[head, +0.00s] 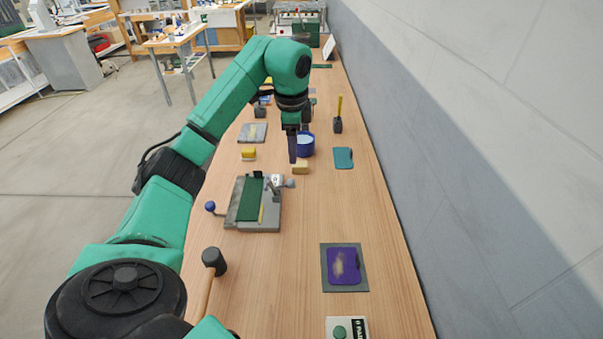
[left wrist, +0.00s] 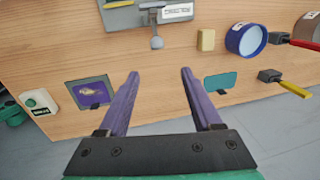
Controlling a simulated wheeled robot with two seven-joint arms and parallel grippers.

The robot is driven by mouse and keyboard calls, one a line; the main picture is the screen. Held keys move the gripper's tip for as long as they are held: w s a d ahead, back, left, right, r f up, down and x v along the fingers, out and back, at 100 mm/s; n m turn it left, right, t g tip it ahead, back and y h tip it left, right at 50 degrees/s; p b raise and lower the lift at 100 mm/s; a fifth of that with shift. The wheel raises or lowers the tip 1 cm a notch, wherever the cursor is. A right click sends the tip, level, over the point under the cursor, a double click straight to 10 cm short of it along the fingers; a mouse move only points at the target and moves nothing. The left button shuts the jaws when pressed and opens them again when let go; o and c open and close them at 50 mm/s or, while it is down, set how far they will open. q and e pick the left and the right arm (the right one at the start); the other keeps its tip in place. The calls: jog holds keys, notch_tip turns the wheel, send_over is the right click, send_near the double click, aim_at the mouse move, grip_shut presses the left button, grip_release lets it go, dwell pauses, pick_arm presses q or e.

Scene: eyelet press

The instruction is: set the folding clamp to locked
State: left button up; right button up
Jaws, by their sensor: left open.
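The folding clamp (head: 244,219) is a grey base with a green strip on top, on the bench in the head view. A blue ball handle (head: 210,206) sticks out at its left, and a small grey knob (head: 290,183) at its right end. In the left wrist view part of the clamp (left wrist: 121,15) shows at the top, with a white label and the grey knob (left wrist: 157,43); the rest is cut off. My left gripper (head: 292,159) is open and empty, beyond the clamp and apart from it. Its spread fingers show in the wrist view (left wrist: 160,73). My right gripper is not in view.
A yellow block (head: 300,169) and a blue tub (head: 306,146) stand near the left gripper. A teal pad (head: 343,158) lies right of them. A purple pad (head: 343,266), a green button box (head: 340,331) and a mallet (head: 214,262) are nearer. A grey wall bounds the right.

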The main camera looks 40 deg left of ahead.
aim_at(293, 181)
pick_arm(q)
jog(key=f+p, duration=0.1)
jog(key=f, duration=0.3)
jog(key=a+f+p, duration=0.1)
jog(key=f, duration=0.3)
jog(key=w+f+p, duration=0.1)
jog(key=f, duration=0.3)
jog(key=shift+w+a+f, duration=0.1)
jog(key=shift+a+f, duration=0.1)
jog(key=shift+f, duration=0.5)
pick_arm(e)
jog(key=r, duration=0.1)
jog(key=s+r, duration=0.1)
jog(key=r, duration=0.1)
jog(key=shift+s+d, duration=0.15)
pick_arm(q)
jog(key=shift+c, duration=0.3)
grip_shut()
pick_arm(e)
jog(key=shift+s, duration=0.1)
